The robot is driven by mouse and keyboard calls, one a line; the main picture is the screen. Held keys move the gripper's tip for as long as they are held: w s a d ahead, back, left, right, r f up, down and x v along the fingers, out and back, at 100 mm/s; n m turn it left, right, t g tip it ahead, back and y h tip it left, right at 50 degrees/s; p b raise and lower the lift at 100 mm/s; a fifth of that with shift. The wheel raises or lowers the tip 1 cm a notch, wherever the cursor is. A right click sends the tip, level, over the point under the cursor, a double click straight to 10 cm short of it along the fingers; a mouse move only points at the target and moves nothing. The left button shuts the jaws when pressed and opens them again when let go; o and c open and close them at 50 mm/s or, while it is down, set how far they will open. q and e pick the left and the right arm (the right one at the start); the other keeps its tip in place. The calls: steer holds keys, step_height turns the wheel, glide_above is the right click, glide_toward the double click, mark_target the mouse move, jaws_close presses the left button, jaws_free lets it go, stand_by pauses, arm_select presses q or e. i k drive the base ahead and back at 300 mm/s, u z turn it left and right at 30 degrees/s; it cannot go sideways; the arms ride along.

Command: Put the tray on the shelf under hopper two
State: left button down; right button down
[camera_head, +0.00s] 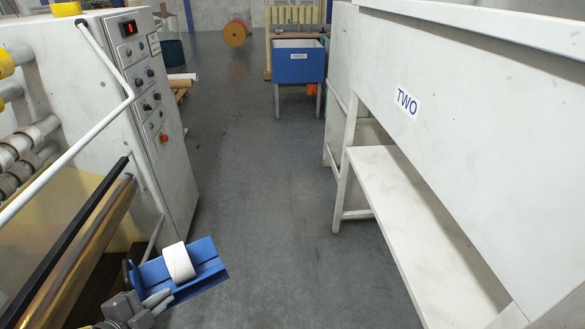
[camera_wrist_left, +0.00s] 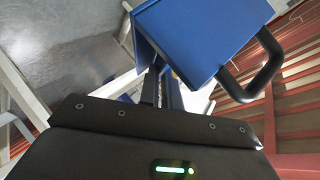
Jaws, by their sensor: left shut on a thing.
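The blue tray (camera_head: 205,283) is at the bottom left of the head view, held in the air and tilted, with a white roll (camera_head: 178,262) in it. My left gripper (camera_head: 150,302) is shut on the tray at its near left end. In the left wrist view the tray (camera_wrist_left: 205,35) fills the top middle, with a dark looped handle (camera_wrist_left: 270,65) at its side. Hopper two (camera_head: 460,100), with a "TWO" label, stands at the right, and the empty pale shelf (camera_head: 420,225) runs below it. My right gripper is not in view.
A machine with a control panel (camera_head: 145,85) and a white rail (camera_head: 75,160) stands at the left, close to the tray. A blue bin (camera_head: 298,68) on legs and an orange roll (camera_head: 236,34) are at the back. The grey floor (camera_head: 270,200) between is clear.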

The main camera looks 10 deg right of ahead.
mark_target(441, 283)
steer(key=i, duration=1.1)
steer(key=z, duration=3)
